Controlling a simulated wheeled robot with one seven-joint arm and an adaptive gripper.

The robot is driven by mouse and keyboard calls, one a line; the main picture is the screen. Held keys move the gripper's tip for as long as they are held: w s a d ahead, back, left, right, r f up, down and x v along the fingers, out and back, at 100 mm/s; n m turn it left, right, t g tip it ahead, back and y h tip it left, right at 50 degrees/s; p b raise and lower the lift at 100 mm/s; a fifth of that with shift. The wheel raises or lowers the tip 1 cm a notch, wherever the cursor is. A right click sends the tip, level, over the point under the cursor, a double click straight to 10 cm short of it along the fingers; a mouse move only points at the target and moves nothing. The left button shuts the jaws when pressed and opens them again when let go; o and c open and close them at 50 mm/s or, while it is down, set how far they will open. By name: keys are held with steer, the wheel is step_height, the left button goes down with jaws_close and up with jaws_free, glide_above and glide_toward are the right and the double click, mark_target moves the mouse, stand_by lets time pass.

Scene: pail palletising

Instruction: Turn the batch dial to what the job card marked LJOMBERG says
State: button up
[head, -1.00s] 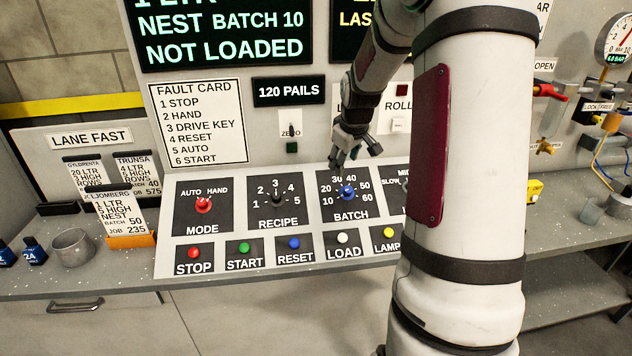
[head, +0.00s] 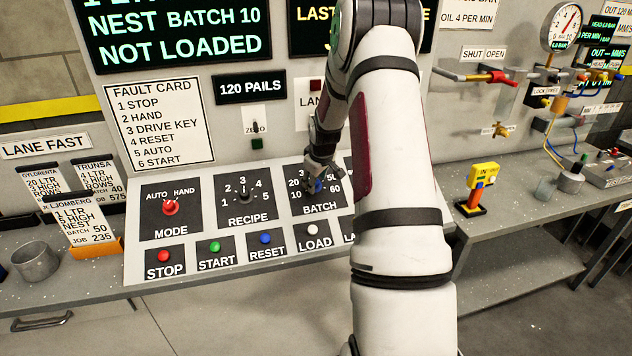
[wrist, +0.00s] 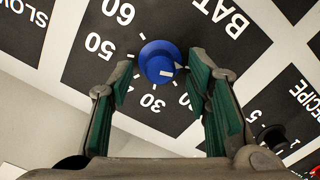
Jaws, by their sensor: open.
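The LJOMBERG job card (head: 78,222) stands front in the card holder at the left of the head view; it reads 1 LTR, 5 HIGH, NEST, BATCH 50, JOB 235. The blue batch dial (wrist: 159,62) sits on its black plate, with numbers from 10 to 60 around it. Its white mark is toward the lower right in the wrist view, away from 50. My gripper (wrist: 162,72) is open, with the dial in line with the gap between its green-padded fingertips. I cannot tell whether they touch it. In the head view my gripper (head: 322,178) partly covers the dial.
The recipe dial (head: 244,196) and mode dial (head: 170,208) are left of the batch dial. Stop (head: 164,256), start (head: 215,247), reset (head: 265,239) and load (head: 313,230) buttons line the panel below. The screen (head: 180,30) reads BATCH 10, NOT LOADED. My arm hides the panel's right part.

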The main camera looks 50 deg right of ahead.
steer(key=shift+w+d+f, duration=0.2)
steer(key=shift+w+f, duration=0.05)
steer(key=shift+f, duration=0.4)
jaws_close()
